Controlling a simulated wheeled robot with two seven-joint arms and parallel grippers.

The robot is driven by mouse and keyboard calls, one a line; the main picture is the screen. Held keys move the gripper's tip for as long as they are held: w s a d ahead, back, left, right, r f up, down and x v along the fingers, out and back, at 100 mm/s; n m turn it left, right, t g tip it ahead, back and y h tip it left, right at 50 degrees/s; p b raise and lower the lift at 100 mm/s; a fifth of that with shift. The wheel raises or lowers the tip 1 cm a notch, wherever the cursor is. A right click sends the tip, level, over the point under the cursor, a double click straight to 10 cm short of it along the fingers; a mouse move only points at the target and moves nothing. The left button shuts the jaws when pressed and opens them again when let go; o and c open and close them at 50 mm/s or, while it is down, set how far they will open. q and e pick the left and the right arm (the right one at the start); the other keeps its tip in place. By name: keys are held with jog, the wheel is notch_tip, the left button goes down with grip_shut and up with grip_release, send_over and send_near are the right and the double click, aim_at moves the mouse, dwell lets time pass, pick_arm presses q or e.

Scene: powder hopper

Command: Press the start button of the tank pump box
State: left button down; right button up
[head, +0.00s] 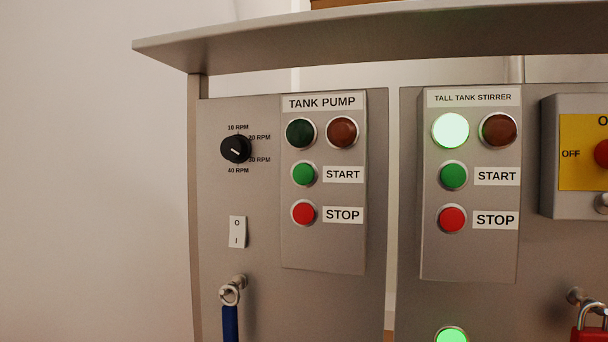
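The tank pump box (323,250) is a grey box on the left panel, labelled TANK PUMP. Its green start button (303,174) sits at mid-height, beside a START label (343,174). The red stop button (303,212) is just below it. Above are a dark green lamp (300,133) and a dark red lamp (342,133), both unlit. Neither of my grippers shows in the head view, and nothing covers the box.
The tall tank stirrer box (470,255) stands to the right, its green lamp (450,130) lit. A grey canopy (380,35) juts out above.

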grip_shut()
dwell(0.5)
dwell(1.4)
